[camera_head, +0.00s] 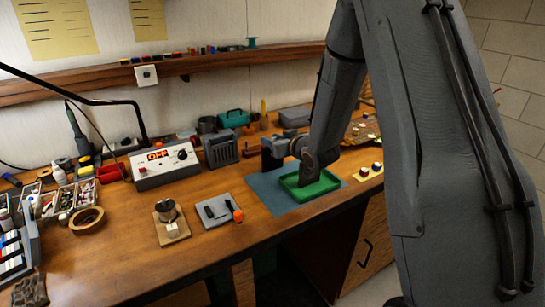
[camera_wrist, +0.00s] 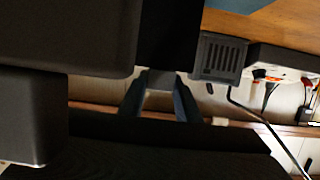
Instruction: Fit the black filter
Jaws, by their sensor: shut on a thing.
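My gripper (camera_head: 277,151) is at the wrist end of my arm, over the far left part of the blue mat, and points left. It is shut on a flat, dark, upright piece (camera_head: 267,161), which looks like the black filter. The grey fume extractor (camera_head: 220,150), with a slatted grille, stands a short way to the left, apart from the piece. It also shows in the wrist view (camera_wrist: 219,57) at upper right. There, dark shapes fill much of the picture, and the exact grip is hard to make out.
A green tray (camera_head: 291,185) lies on the blue mat (camera_head: 268,198) under my wrist. A white control box (camera_head: 163,165) with a red display stands left of the extractor. A grey pad (camera_head: 224,217) with small parts lies in front. Bare wood lies between them.

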